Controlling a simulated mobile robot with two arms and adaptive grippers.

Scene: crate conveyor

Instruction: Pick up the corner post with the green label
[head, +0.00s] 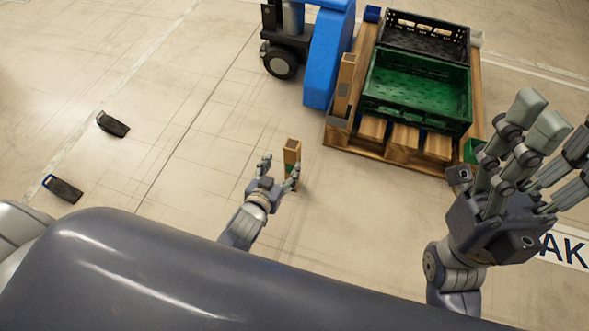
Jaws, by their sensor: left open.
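A wooden corner post (292,152) stands on the floor in front of the pallet, with a dark patch near its top and what looks like a little green lower down. My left gripper (279,167) is open, with its fingers spread on either side of the post's lower part in the picture. I cannot tell whether they touch it. The post's lower end is partly hidden by the gripper. My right gripper (545,135) is raised at the right, large and close to the camera, with its fingers spread and nothing seen in it.
A wooden pallet (398,140) carries a green crate (417,117) and a black crate (392,22). Another wooden post (345,85) stands at its left corner. A blue machine (326,55) with a black wheel stands beside it. Two dark objects (113,124) (63,189) lie on open floor at left.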

